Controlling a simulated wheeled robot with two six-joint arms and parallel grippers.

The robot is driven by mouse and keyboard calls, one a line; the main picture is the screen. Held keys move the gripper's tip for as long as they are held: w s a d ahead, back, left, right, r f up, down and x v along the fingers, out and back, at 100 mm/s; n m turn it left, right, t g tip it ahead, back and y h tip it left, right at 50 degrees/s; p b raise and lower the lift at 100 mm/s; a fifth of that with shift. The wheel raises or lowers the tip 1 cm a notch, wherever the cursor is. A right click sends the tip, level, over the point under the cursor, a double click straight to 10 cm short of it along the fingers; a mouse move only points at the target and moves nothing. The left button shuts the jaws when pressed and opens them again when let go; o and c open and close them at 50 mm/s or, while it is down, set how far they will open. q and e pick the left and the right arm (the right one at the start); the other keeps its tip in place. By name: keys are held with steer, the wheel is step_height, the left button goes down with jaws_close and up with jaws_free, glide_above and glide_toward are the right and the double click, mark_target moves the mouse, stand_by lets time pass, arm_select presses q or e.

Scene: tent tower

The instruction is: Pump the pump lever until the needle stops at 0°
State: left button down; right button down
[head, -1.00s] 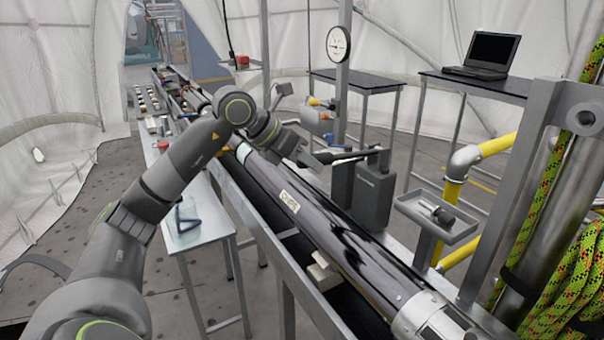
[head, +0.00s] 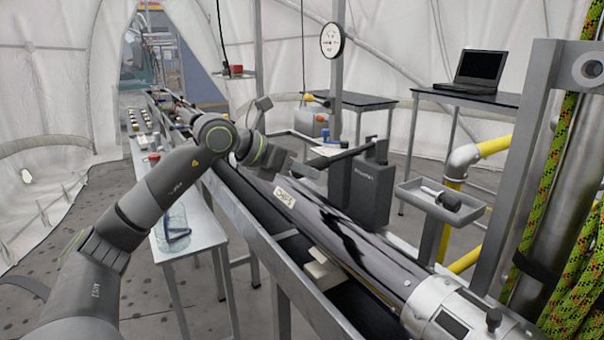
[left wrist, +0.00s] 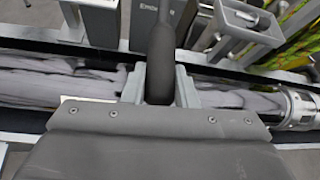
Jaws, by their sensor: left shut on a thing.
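The grey pump (head: 370,188) stands beside the long dark tube. Its dark lever (head: 345,152) reaches left from the pump's top, with the handle end lower than the pivot. My left gripper (head: 308,172) is shut on the handle end. In the left wrist view the lever (left wrist: 161,45) runs between the two fingers (left wrist: 160,88), and part of the pump body (left wrist: 150,8) shows at the top. The round white gauge (head: 332,40) hangs on a post behind the pump. Its needle is too small to read. My right gripper is not in view.
The long dark tube (head: 335,232) lies on a metal frame below my left arm. A small tray with a tool (head: 440,200) stands right of the pump. A laptop (head: 478,70) sits on a table behind. A white side table (head: 190,225) stands at left.

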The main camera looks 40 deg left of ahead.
arm_select(q)
steer(key=shift+f, duration=0.15)
steer(key=c, duration=1.1)
jaws_free()
steer(key=shift+c, duration=0.2)
steer(key=shift+s+a+r, duration=0.3)
steer(key=shift+s+a, duration=0.05)
steer(key=shift+s, duration=0.1)
steer(key=b+v, duration=1.2)
steer(key=v, duration=0.4)
steer(key=shift+s, duration=0.2)
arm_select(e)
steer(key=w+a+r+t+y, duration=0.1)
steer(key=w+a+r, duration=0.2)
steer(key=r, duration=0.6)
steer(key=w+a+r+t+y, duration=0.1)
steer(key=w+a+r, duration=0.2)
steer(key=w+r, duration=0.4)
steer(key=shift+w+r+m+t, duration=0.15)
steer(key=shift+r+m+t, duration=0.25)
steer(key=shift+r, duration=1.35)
